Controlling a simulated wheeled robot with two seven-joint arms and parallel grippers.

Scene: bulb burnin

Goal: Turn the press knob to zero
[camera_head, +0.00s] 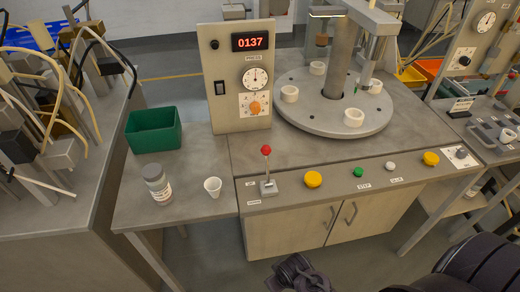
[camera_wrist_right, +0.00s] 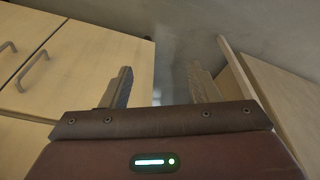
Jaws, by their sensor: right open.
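The press panel (camera_head: 222,95) is an upright beige box on the bench in the head view. Its red display (camera_head: 254,42) reads 0137. A round white gauge (camera_head: 255,78) sits below the PRESS label, with its needle roughly upright. The orange press knob (camera_head: 254,107) is under the gauge on a white marked dial plate. The knob's exact pointer direction is too small to tell. In the right wrist view my right gripper (camera_wrist_right: 158,75) is open and empty, low by the wooden cabinet fronts and away from the knob. My left gripper is not clearly seen.
A lever with a red ball (camera_head: 266,150), yellow buttons (camera_head: 313,179) and a green button (camera_head: 358,172) line the front of the bench. A green bin (camera_head: 153,130), a bottle (camera_head: 158,184) and a white cup (camera_head: 213,187) stand left. A turntable (camera_head: 300,118) stands right of the panel.

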